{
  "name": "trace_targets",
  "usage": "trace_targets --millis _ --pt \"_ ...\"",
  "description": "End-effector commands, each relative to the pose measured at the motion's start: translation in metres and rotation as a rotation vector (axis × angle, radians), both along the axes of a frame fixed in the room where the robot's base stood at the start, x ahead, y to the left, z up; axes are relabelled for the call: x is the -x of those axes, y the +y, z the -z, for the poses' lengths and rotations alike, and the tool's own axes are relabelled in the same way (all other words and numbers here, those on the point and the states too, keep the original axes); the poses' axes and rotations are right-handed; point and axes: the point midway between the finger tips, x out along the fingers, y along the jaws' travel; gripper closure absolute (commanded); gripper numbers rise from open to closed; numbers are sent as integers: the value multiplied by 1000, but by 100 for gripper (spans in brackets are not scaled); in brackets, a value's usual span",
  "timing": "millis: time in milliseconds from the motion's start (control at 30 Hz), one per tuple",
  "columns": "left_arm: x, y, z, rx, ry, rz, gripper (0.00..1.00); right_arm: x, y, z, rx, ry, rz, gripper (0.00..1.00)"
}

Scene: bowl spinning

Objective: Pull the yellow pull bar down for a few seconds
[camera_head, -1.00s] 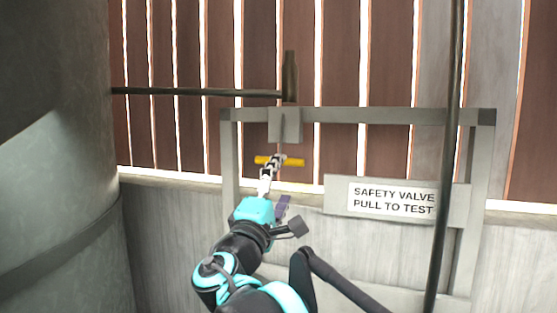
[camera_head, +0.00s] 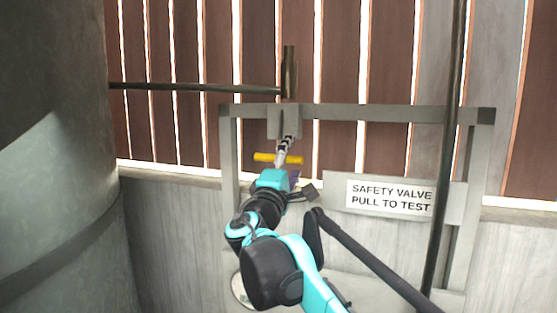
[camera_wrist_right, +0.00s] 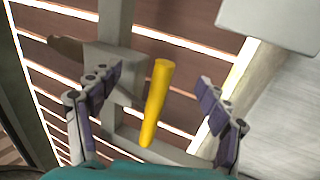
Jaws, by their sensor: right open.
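The yellow pull bar (camera_head: 264,157) is a short horizontal cylinder below the grey bracket on the frame in the head view. In the right wrist view the yellow pull bar (camera_wrist_right: 156,103) stands lengthwise between the spread fingers, with a gap on both sides. My right gripper (camera_head: 288,146) reaches up in front of the bar and hides part of its middle. In the wrist view the right gripper (camera_wrist_right: 160,97) is open and holds nothing. My left gripper does not show.
A grey metal frame (camera_head: 370,112) carries a bracket above the bar and a "SAFETY VALVE PULL TO TEST" sign (camera_head: 390,196) at right. A dark vertical pipe (camera_head: 447,120) crosses in front. A large grey tank (camera_head: 60,200) fills the left side. A wooden slat wall stands behind.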

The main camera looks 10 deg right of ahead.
Motion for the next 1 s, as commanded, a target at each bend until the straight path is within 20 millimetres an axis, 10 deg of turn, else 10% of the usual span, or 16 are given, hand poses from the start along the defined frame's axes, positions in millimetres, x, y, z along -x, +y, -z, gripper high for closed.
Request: trace_targets --millis 300,1000 --pt "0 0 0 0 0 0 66 0 0 0 0 0 0 99" --pt "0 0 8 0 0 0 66 0 0 13 0 0 0 100"
